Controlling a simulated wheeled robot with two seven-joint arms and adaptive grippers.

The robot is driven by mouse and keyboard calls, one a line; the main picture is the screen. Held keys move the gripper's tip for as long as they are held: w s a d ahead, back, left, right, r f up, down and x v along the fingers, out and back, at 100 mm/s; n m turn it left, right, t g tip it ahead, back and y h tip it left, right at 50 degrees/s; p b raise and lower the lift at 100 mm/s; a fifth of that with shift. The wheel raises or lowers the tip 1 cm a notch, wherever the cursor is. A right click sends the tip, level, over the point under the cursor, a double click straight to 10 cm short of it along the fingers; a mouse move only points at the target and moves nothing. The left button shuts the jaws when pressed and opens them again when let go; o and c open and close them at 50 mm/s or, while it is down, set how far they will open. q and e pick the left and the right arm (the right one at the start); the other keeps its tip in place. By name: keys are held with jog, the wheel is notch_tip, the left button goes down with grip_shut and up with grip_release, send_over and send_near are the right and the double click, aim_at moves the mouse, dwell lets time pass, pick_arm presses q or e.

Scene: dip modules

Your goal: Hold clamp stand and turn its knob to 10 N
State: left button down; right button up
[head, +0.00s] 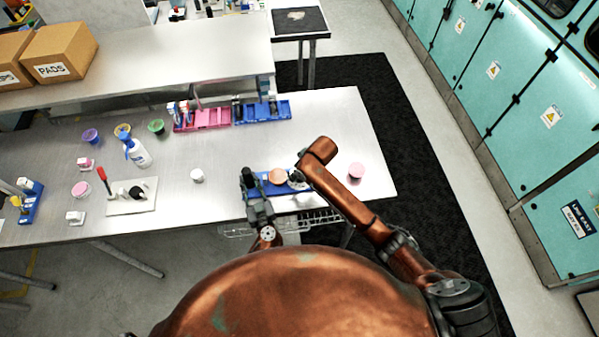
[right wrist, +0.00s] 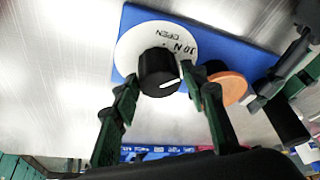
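The clamp stand has a blue base (head: 264,190) near the table's front edge, with an orange disc (head: 277,176) and a white dial at its right end. In the right wrist view the white dial (right wrist: 130,48) shows "OPEN" and "10 N" upside down. Its black knob (right wrist: 157,72) has a white pointer line at the lower right, off the "10 N" mark. My right gripper (right wrist: 160,74) has a finger against each side of the knob. My left gripper (head: 252,190) is at the stand's left end; its fingers (right wrist: 268,92) show near the orange disc, their grip unclear.
A pink-topped jar (head: 356,171) stands right of the stand, and a white cup (head: 197,175) to its left. A white board with a red-handled tool (head: 130,207) lies further left. Pink (head: 208,119) and blue (head: 262,112) bins stand behind. The table between is clear.

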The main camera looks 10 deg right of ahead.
jog(key=shift+o, duration=1)
jog(key=shift+r, duration=0.1)
jog(key=shift+s+r, duration=0.1)
jog(key=shift+r, duration=0.25)
jog(key=v, duration=1.1)
jog(key=shift+s+d, duration=0.15)
jog(key=shift+d, duration=0.05)
pick_arm(q)
jog(key=c, duration=1.8)
grip_release()
